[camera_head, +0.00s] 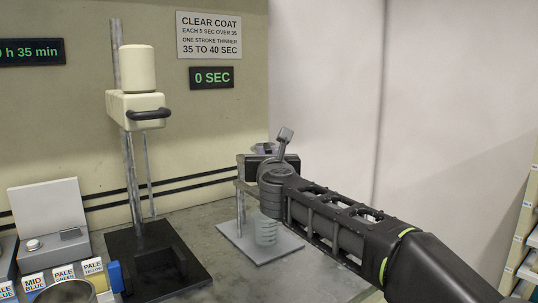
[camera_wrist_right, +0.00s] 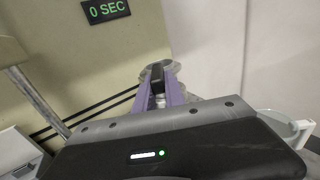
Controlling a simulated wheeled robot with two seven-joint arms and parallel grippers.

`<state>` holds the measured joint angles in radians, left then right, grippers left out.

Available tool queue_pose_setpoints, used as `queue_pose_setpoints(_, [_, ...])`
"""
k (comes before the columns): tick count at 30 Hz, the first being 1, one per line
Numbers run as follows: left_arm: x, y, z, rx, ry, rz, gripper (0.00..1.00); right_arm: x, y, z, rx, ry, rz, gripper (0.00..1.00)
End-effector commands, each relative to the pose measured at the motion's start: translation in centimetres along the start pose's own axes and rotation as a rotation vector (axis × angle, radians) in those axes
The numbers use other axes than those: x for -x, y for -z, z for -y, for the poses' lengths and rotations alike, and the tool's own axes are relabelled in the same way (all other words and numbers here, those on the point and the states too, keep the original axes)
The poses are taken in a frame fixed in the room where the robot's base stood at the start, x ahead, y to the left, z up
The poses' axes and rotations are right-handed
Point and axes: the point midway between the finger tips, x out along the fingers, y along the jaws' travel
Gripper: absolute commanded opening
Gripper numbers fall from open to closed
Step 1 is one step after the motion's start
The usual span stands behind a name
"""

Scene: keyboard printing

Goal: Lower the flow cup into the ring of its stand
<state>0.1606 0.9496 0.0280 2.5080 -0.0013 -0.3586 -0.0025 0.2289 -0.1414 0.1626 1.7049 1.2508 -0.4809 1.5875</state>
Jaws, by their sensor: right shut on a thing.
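My right gripper (camera_head: 268,158) comes in from the right, and my own wrist hides much of it in the head view. In the right wrist view its purple fingers (camera_wrist_right: 156,88) are shut on the flow cup. The cup's pale grey round rim (camera_wrist_right: 174,67) shows around the fingertips, and a bit of the cup (camera_head: 263,148) shows past the gripper in the head view. The stand has a flat grey base plate (camera_head: 285,246) and a thin post (camera_head: 240,212). My gripper is over the stand; the ring is mostly hidden, so I cannot tell whether the cup touches it. My left gripper is out of view.
A clear beaker (camera_head: 266,230) stands on the base plate under my gripper. A cream machine (camera_head: 136,108) on a pole with a black base stands to the left. Paint labels (camera_head: 65,276) and a round can (camera_head: 66,292) are at bottom left. The timer (camera_head: 212,77) reads 0 SEC.

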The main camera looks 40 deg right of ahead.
Motion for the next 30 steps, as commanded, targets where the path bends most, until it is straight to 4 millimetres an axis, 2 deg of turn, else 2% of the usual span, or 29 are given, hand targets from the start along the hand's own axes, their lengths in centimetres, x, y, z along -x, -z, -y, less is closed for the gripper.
queue_pose_setpoints(1, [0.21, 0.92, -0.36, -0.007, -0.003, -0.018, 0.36, 0.02, -0.24, 0.00, 0.000, 0.000, 0.001, 0.00])
queue_pose_setpoints(30, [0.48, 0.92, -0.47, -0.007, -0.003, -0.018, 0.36, 0.04, -0.82, -0.06, 0.005, -0.001, 0.000, 0.00])
